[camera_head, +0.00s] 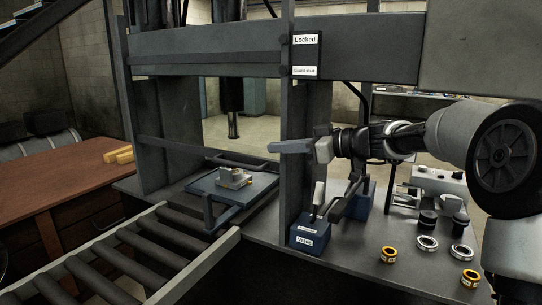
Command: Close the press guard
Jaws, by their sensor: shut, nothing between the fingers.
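The press (300,105) is a dark grey frame with two uprights and heavy crossbeams. A dark ram (232,105) hangs in its opening. I cannot clearly make out the guard panel, nor whether it is open or shut. A label plate (305,54) on the right upright reads "Locked" above and seemingly "Guard shut" below. My gripper (272,147) is shut and empty, pointing left at the right upright, below the label plate. In this view its tip overlaps the upright; I cannot tell whether they touch.
A blue tray (258,193) with a small metal part stands inside the press. A labelled blue lever box (308,237) stands at the foot of the right upright. Several rings and dark cylinders (428,220) lie on the bench at right. A roller conveyor (128,271) leads in from front left.

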